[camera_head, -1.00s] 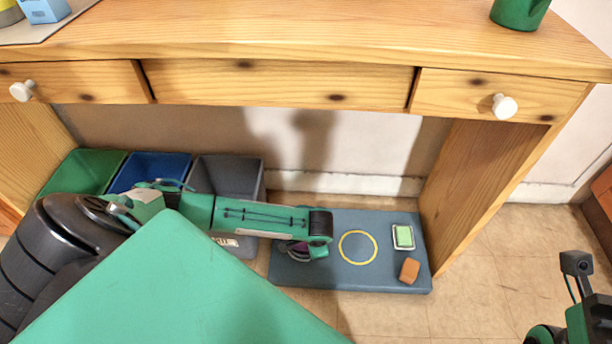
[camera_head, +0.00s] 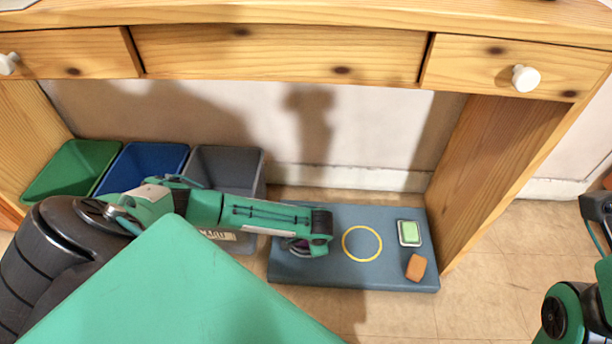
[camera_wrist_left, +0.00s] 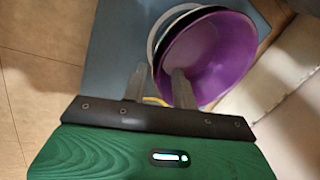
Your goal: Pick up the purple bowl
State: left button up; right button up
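The purple bowl (camera_wrist_left: 215,60) fills the upper right of the left wrist view, with its inside showing. A black rim and a white rim show around its left edge, like dishes nested under it. My left gripper (camera_wrist_left: 160,82) is open at the bowl's near-left rim. Its right finger overlaps the bowl's inside and its left finger is outside the rims; contact is unclear. In the head view, only a small purple patch of the bowl (camera_head: 302,249) shows beneath my left wrist, which hides the rest. Only part of my right arm shows at the right edge; its gripper is out of view.
A blue-grey mat (camera_head: 340,277) lies under the desk, bearing a yellow ring (camera_head: 379,243), a green sponge in a dish (camera_head: 409,232) and an orange block (camera_head: 416,267). Green (camera_head: 50,185), blue (camera_head: 112,180) and grey (camera_head: 258,180) bins stand left. The desk panel (camera_head: 490,170) bounds the right.

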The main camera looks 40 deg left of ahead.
pick_arm(q)
jog(key=shift+f, duration=0.1)
grip_shut()
dwell(1.4)
